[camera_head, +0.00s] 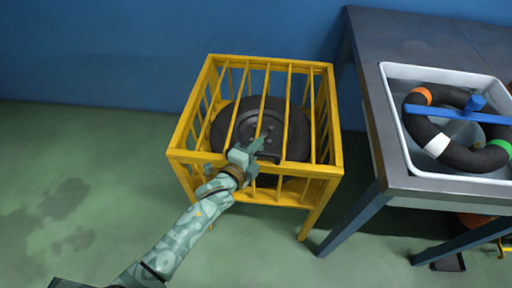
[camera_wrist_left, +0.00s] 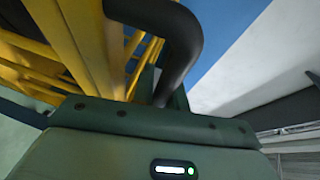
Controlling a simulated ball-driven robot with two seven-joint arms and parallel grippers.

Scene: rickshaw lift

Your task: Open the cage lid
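The yellow barred cage (camera_head: 322,172) stands on the floor in the middle of the head view. Its barred lid (camera_head: 290,66) lies flat across the top and looks closed. A large dark wheel-like disc (camera_head: 290,125) is inside. My left gripper (camera_head: 262,147) is at the lid's front edge, by a dark handle (camera_head: 270,158). In the left wrist view the black curved handle (camera_wrist_left: 184,40) rises close in front of the gripper body, beside yellow bars (camera_wrist_left: 75,40). The fingertips are mostly hidden, so I cannot tell if they grip the handle. My right gripper is not in view.
A grey table (camera_head: 385,35) stands close to the cage's right. It holds a white tray (camera_head: 392,110) with a dark ring (camera_head: 470,160) with coloured bands and a blue bar (camera_head: 440,112). A blue wall is behind. Green floor (camera_head: 80,150) is open to the left.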

